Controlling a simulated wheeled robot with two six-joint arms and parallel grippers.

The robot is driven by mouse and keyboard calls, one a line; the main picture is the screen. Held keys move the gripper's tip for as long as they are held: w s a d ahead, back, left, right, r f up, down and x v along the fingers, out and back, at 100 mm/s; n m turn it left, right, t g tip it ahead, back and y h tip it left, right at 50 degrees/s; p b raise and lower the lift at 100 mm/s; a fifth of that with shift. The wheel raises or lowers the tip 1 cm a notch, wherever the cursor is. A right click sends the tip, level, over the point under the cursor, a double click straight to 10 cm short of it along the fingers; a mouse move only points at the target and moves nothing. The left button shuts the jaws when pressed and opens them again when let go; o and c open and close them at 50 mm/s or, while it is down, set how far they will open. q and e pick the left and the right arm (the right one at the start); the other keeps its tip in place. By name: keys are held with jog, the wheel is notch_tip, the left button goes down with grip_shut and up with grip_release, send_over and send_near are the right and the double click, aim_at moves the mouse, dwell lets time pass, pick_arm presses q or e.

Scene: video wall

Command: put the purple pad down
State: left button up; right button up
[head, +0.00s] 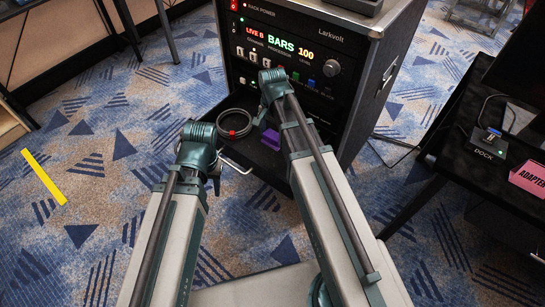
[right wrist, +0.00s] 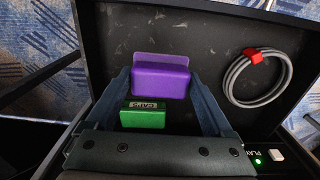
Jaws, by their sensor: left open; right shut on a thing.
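The purple pad (right wrist: 160,80), a block with a thin flap behind it, is between the fingertips of my right gripper (right wrist: 160,84) in the right wrist view. The gripper is shut on it. The pad is over the dark open drawer (right wrist: 225,30); I cannot tell whether it touches the drawer floor. The pad also shows in the head view (head: 271,139), beside my right arm, which hides the gripper there. A green block (right wrist: 143,118) labelled CAPS is just nearer than the pad. My left gripper (head: 216,183) is mostly hidden by its arm, open and outside the drawer.
A coiled grey cable (right wrist: 258,75) with a red tie lies in the drawer, right of the pad. The rack (head: 300,50) with its lit panel stands above the drawer. A black table (head: 470,165) with a dock and a pink adapter card is at the right. Carpet is open at the left.

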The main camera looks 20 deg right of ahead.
aim_at(272, 159)
jog(key=shift+a, duration=0.15)
notch_tip(272, 159, down, 10)
jog(key=b, duration=0.9)
jog(key=shift+b, duration=0.4)
jog(key=shift+r, duration=0.2)
jog(key=shift+f, duration=0.1)
jog(key=o, duration=0.9)
jog(key=shift+f, duration=0.2)
